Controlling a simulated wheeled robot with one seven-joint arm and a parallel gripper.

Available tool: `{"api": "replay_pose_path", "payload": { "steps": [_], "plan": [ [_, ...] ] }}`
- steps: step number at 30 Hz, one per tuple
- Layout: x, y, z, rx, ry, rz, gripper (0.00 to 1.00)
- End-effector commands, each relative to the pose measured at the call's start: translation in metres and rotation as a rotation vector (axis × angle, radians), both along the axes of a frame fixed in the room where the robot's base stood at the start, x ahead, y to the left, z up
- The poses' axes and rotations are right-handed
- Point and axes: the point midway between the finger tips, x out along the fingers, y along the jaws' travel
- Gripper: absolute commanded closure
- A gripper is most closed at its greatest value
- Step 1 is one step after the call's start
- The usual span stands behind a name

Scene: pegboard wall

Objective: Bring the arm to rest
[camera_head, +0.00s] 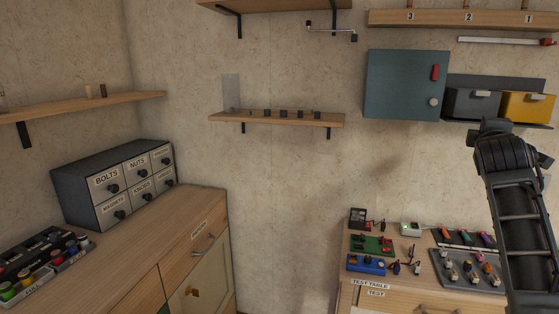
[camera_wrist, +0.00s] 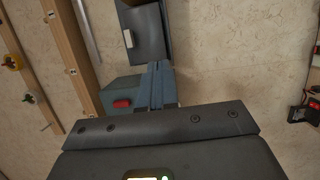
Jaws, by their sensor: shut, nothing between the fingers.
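My gripper (camera_wrist: 160,66) shows in the wrist view, its two blue-grey fingers together with nothing between them. They point away from the dark gripper body at the bottom of that view. In the head view my arm (camera_head: 525,225) rises along the right edge, bent at a dark joint in front of the wall, and the gripper itself cannot be made out there. The teal wall cabinet (camera_head: 405,85) is closed. It also shows in the wrist view (camera_wrist: 118,88), behind and left of the fingers; I cannot tell the gap.
A grey bin (camera_head: 472,104) and a yellow bin (camera_head: 530,107) hang near my arm. A numbered wooden rail (camera_head: 450,18) runs above. The test table (camera_head: 405,294) holds several parts below. A wall shelf (camera_head: 280,119) is at centre. Open wall lies between shelf and table.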

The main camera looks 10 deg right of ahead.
Motion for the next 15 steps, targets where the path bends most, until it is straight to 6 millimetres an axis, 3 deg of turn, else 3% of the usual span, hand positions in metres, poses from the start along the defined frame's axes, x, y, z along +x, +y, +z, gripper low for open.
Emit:
{"api": "replay_pose_path", "payload": {
  "steps": [1,6,11,15],
  "plan": [
    [-0.003,0.012,-0.027,0.026,0.001,0.023,1.0],
    [-0.027,0.06,-0.108,0.145,-0.039,0.112,1.0],
    [-0.061,0.105,-0.176,0.267,-0.075,0.189,1.0],
    [-0.1,0.144,-0.226,0.38,-0.105,0.247,1.0]
  ]
}}
